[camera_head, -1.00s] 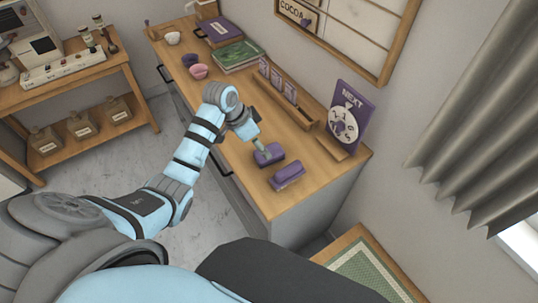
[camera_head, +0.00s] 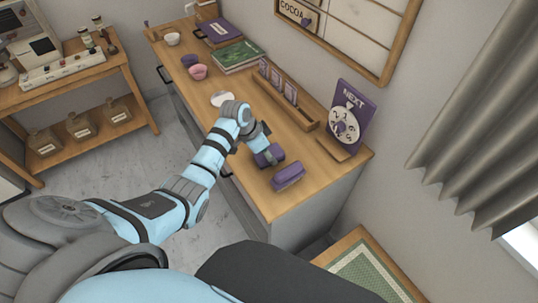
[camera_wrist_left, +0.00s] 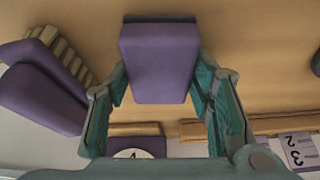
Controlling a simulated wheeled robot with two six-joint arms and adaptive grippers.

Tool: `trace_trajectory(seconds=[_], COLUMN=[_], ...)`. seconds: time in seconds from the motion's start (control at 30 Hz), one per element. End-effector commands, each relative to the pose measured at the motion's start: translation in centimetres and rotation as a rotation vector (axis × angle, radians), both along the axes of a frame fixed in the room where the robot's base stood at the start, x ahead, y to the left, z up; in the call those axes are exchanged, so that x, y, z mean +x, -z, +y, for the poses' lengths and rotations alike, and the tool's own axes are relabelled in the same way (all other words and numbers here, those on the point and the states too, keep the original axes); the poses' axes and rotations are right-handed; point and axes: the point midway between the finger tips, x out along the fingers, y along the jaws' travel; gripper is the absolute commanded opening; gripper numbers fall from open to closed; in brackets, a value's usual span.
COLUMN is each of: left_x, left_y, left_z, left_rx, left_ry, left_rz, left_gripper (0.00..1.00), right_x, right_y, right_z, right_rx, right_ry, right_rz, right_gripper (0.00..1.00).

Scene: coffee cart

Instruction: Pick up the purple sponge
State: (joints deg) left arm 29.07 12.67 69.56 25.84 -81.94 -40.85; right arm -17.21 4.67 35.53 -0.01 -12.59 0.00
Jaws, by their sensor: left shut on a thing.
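The purple sponge (camera_head: 272,157) is at the near part of the wooden counter, partly hidden by my left gripper (camera_head: 264,146). In the left wrist view the purple sponge (camera_wrist_left: 160,65) is a block with a darker layer at its far edge. It sits between the two teal-padded fingers of my left gripper (camera_wrist_left: 160,88), which is shut on it. I cannot tell whether the sponge is clear of the counter. My right gripper is not in view.
A similar purple brush (camera_head: 288,176) with pale bristles lies just beside the sponge. A NEXT sign (camera_head: 349,118) and a wooden card rack (camera_head: 287,101) stand along the wall side. A white disc (camera_head: 222,98), bowls and books lie farther back.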

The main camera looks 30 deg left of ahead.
Motion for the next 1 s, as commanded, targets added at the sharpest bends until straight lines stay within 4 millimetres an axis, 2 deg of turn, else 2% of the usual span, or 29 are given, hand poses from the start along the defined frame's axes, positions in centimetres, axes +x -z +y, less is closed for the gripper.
trace_trajectory(seconds=[0.27,0.43,0.57,0.8,0.9,1.0], left_x=[0.0,0.1,0.1,0.1,0.1,0.1], left_y=[-0.2,-2.3,-6.0,-14.5,-17.1,-18.9], left_z=[0.0,0.0,0.0,0.0,0.0,0.0], left_rx=[0.0,0.0,0.0,0.0,0.0,0.0], left_ry=[0.0,0.001,0.001,0.001,0.0,0.0], left_rz=[0.0,-0.002,-0.005,-0.005,-0.005,-0.001], left_gripper=[0.25,0.25,0.25,0.25,0.25,0.25], right_x=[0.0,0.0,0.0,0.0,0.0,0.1], right_y=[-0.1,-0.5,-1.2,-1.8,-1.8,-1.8], right_z=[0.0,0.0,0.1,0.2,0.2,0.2], right_rx=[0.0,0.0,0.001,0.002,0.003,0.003], right_ry=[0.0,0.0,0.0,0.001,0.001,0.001], right_rz=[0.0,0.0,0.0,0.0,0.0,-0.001], right_gripper=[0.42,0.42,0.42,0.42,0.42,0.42])
